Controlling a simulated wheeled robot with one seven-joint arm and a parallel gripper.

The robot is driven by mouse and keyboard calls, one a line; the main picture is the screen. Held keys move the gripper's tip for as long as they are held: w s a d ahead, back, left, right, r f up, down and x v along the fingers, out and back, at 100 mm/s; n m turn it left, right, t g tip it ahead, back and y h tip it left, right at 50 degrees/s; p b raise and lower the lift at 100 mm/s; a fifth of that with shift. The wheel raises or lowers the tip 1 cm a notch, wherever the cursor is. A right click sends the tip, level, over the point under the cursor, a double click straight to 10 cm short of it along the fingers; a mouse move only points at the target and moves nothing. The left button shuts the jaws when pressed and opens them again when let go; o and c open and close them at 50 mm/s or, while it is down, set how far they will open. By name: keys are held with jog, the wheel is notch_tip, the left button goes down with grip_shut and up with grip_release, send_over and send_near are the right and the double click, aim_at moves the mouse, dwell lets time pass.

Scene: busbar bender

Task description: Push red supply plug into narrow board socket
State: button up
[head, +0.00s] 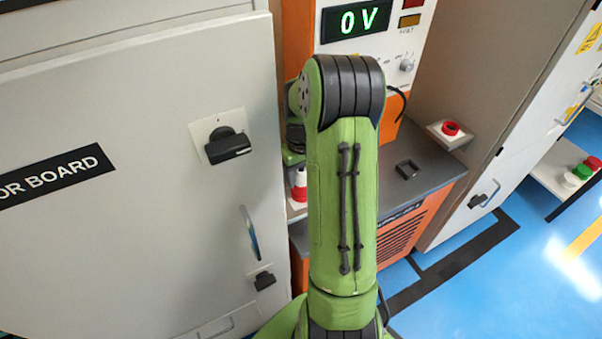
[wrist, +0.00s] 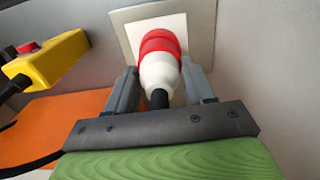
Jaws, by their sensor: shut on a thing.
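The red supply plug (wrist: 160,66), red at its far end and white at its near end, sits between the two grey fingers of my gripper (wrist: 160,86). The gripper is shut on the white body, and a black cable end points toward the wrist camera. The red end is over a pale square plate (wrist: 184,28), apparently the board socket. The plug hides the opening, so I cannot tell how deep it sits. In the head view, the plug (head: 299,186) shows left of my arm, red end down, above a pale surface. My gripper is mostly hidden there.
A grey cabinet (head: 130,230) with black handles fills the left. A yellow box (wrist: 45,60) with a red button is left of the plug.

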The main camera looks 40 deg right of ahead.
jog(key=shift+f, duration=0.2)
jog(key=o, duration=1.3)
jog(key=shift+c, duration=0.2)
notch_tip(320, 180, up, 16)
jog(key=p, duration=0.2)
jog(key=shift+f, duration=0.15)
